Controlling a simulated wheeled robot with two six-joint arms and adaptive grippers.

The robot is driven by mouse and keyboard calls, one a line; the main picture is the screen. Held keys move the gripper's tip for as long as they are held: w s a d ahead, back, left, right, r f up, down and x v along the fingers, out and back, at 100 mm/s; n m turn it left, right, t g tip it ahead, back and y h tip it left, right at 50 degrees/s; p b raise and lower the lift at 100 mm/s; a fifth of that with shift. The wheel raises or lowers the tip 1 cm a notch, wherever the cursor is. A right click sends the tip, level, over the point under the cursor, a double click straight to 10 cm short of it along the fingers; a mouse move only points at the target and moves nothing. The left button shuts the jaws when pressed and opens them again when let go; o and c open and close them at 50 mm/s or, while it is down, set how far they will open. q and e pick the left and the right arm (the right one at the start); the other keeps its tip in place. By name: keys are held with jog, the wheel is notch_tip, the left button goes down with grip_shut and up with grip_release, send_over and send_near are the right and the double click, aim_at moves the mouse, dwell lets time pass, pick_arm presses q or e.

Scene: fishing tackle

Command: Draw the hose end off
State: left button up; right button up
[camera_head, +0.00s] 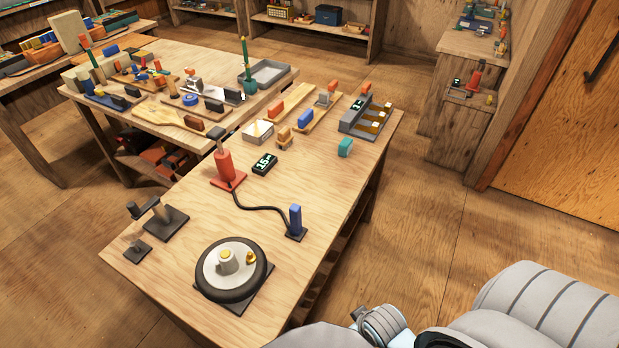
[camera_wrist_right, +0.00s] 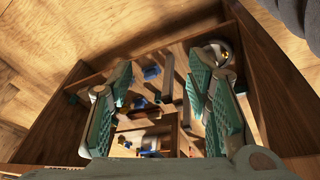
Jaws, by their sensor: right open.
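A black hose (camera_head: 262,208) runs over the near wooden table from a red pump (camera_head: 223,168) to an upright blue hose end (camera_head: 295,217), which stands on a small dark base (camera_head: 297,234). A wheel with a black tyre (camera_head: 264,271) and a pale hub lies in front, with a small brass piece (camera_head: 250,257) on its hub. My right gripper (camera_wrist_right: 160,85) is open, with its two green fingers apart and nothing between them. No hose shows in the right wrist view. My left gripper is not in view.
A dark block marked 15 (camera_head: 265,163) lies beyond the hose. A dark bracket (camera_head: 165,217) stands at the table's left. A grey slotted rack (camera_head: 366,120) and several small blocks fill the far end. The right wrist view shows wooden framing with small, unclear objects.

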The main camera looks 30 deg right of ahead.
jog(key=w+a+r+t+p, duration=0.1)
jog(key=w+r+p, duration=0.25)
jog(key=r, duration=1.15)
jog(key=n+y, duration=0.3)
jog(key=n, duration=0.2)
send_near(291, 214)
jog(key=b+x, duration=0.1)
jog(key=x, duration=0.3)
jog(key=b+x, duration=0.1)
jog(key=x, duration=0.3)
jog(key=d+b+x, duration=0.1)
jog(key=x, duration=0.3)
jog(key=shift+w+f+b, duration=0.25)
jog(key=shift+w+b, duration=0.1)
jog(key=shift+w, duration=0.05)
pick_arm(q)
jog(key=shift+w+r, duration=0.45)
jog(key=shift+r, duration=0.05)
pick_arm(e)
jog(key=shift+c, duration=0.6)
grip_shut()
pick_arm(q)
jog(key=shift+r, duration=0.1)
pick_arm(e)
jog(key=shift+r, duration=0.15)
